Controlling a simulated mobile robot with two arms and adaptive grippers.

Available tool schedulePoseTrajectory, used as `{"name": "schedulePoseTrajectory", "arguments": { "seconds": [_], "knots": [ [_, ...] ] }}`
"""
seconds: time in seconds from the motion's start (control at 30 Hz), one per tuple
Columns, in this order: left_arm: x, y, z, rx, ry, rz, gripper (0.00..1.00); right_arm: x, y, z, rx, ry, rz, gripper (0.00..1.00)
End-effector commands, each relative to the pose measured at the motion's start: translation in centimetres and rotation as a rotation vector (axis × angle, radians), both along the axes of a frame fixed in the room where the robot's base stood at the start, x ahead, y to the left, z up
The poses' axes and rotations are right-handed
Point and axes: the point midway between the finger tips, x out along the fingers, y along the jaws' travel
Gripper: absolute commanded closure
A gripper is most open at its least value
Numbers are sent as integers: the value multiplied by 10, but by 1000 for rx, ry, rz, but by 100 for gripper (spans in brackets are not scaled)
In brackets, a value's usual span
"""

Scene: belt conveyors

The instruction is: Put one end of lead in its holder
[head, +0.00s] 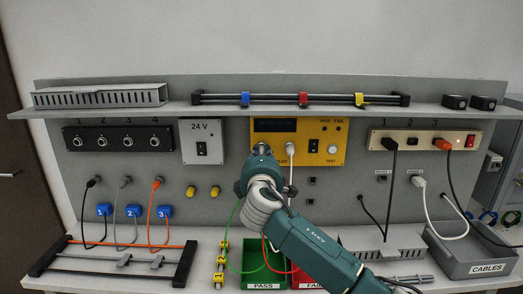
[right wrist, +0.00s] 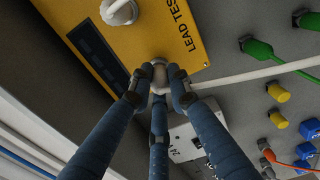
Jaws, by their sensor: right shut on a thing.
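My right gripper (head: 262,150) is at the lower front of the yellow lead tester (head: 325,150). Its fingers (right wrist: 158,82) are shut on a pale lead end (right wrist: 160,72) with a white cable (right wrist: 235,84), as the right wrist view shows. I cannot tell whether this end sits in a socket. The lead's holder cannot be made out for certain. My left gripper is not in view.
A green PASS bin (head: 264,285) and a red bin (head: 305,284) stand under my arm. The grey CABLES tray (head: 487,268) is at right, a black-ended rack (head: 185,265) at left.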

Motion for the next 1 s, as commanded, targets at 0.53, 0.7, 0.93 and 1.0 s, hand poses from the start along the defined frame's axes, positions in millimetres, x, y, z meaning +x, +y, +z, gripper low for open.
{"name": "schedulePoseTrajectory", "arguments": {
  "seconds": [0.53, 0.7, 0.93, 1.0],
  "knots": [
    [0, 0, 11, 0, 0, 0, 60, -27, 0, 1, 1, -1, 0, 100],
    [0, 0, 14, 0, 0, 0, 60, -35, 0, 1, 0, -1, 2, 100],
    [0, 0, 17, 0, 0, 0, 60, -46, 0, 1, 0, -2, 0, 100],
    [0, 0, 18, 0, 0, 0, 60, -48, 0, 1, 0, -2, 0, 100]
  ]
}}
